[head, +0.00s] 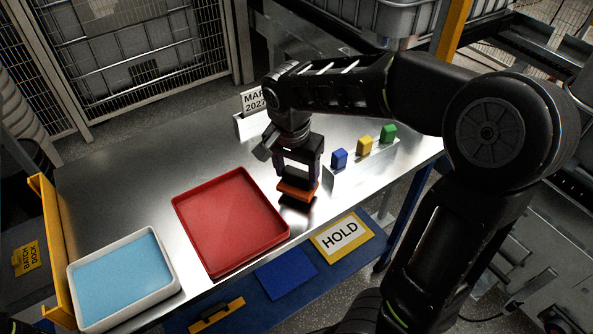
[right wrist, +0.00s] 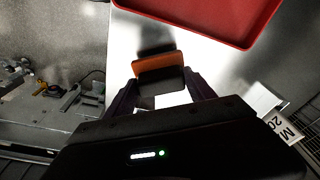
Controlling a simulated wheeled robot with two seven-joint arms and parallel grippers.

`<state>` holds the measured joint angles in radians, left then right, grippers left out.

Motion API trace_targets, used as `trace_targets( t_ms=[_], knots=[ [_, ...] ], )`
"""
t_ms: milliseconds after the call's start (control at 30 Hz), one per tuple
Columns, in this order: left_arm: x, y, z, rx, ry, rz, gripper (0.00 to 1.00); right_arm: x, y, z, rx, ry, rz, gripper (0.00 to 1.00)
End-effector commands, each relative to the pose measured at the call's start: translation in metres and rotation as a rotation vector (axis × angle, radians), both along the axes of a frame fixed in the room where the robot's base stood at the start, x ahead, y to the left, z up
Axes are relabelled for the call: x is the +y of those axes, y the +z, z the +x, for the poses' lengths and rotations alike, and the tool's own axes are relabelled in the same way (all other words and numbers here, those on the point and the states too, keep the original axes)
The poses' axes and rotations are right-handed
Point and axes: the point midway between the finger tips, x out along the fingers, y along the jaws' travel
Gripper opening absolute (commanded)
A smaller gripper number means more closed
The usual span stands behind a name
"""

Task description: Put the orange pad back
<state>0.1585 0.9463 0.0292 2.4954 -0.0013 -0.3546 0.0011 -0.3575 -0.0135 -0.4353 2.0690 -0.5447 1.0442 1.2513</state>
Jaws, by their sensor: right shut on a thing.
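The orange pad (head: 296,193) is between the fingers of my right gripper (head: 298,178), just right of the red tray. It has a dark upper part in the jaws and an orange face below. In the right wrist view the orange pad (right wrist: 157,62) sits across the fingertips. It is at or a little above the metal table top; I cannot tell whether it touches. A pale rack (head: 362,160) to the right carries a blue pad (head: 339,158), a yellow pad (head: 364,145) and a green pad (head: 388,133). My left gripper is not in view.
The red tray (head: 184,215) is empty. A white tray with a blue inside (head: 172,262) stands at the front left, by a yellow rail (head: 55,240). A date card (head: 253,101) stands behind my gripper. A HOLD sign (head: 341,236) lies beyond the table's front edge.

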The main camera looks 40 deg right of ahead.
Motion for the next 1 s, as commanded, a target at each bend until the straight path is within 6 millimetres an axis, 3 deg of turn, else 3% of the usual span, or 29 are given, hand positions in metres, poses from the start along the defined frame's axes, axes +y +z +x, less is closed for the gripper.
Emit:
trace_targets(
  t_ms=[1000],
  knots=[
    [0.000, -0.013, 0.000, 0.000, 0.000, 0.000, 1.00, 0.000, -0.017, 0.000, 0.000, 0.000, 0.000, 0.21]
  ],
)
